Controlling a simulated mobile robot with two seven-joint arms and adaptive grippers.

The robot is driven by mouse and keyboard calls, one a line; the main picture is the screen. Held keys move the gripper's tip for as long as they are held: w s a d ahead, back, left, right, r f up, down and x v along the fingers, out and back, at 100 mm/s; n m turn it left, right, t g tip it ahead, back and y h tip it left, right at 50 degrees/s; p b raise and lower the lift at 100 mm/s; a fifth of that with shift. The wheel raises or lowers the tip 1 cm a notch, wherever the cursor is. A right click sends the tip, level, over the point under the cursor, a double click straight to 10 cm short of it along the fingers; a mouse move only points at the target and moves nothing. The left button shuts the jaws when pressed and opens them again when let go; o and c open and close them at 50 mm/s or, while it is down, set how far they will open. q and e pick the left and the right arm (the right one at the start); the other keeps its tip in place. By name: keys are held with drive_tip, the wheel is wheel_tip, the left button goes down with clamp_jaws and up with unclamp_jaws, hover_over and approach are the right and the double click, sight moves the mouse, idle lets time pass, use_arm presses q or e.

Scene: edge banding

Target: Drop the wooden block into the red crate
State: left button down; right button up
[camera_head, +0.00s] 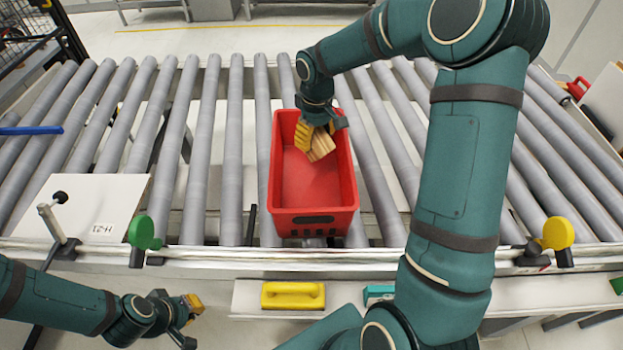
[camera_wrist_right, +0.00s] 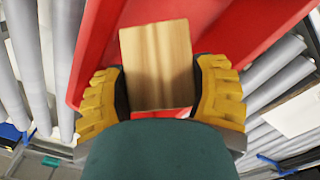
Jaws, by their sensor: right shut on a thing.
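The red crate (camera_head: 310,190) stands on the roller conveyor in the middle of the head view, with its open top facing up. My right gripper (camera_head: 318,145) is over the far part of the crate and is shut on the wooden block (camera_head: 322,146). In the right wrist view the block (camera_wrist_right: 157,62) sits between the two yellow fingers, with the red crate (camera_wrist_right: 93,50) behind it. The part of the crate's floor that shows is bare. My left gripper (camera_head: 192,320) is at the lower left, away from the crate, and its fingers look apart and empty.
Grey rollers (camera_head: 235,130) run on both sides of the crate. A white board (camera_head: 85,205) lies at the left. Green (camera_head: 142,232) and yellow (camera_head: 558,233) round knobs stand on the front rail. A yellow handled tool (camera_head: 293,295) lies on the ledge below.

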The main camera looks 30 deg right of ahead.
drive_tip(key=shift+w+f+b, duration=0.1)
drive_tip(key=shift+f+b, duration=1)
drive_tip(key=shift+f, duration=0.85)
drive_tip(key=o, duration=1.4)
drive_tip(key=shift+c, duration=0.2)
wheel_tip(320, 180, up, 12)
drive_tip(key=shift+r, duration=0.1)
